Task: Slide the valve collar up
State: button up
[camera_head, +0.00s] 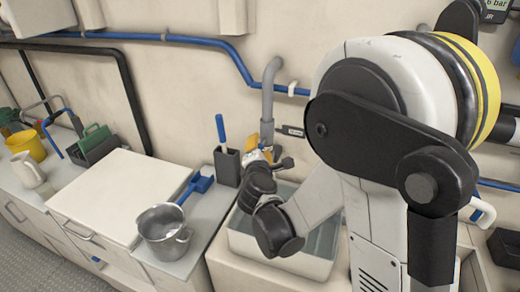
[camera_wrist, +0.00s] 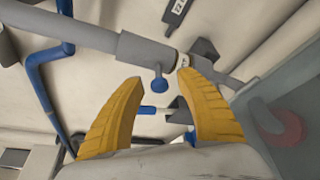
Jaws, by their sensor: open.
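A grey vertical pipe (camera_head: 268,90) comes down the wall in the head view. In the wrist view it runs slantwise across the top. A wider grey sleeve on it, which looks like the valve collar (camera_wrist: 146,50), carries a small blue knob (camera_wrist: 158,84). My gripper (camera_wrist: 160,77) is open, its two yellow fingers pointing at the pipe. The knob shows between the fingertips; the right fingertip overlaps the pipe's lower edge in view, and contact cannot be told. In the head view my gripper (camera_head: 259,154) is at the pipe's lower end, where my wrist partly hides the valve.
A dark label (camera_head: 293,131) is on the wall beside the pipe. Below is a pale basin (camera_head: 243,245). A dark holder (camera_head: 227,167) with a blue-handled tool stands left of my gripper. A metal pot (camera_head: 164,232) and blue scoop (camera_head: 199,184) sit further left.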

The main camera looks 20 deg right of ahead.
aim_at(260, 126)
grip_shut()
notch_tip(260, 126, up, 6)
jog(key=p, duration=0.4)
jog(key=shift+r, duration=0.1)
grip_release()
jog(key=v, duration=1.2)
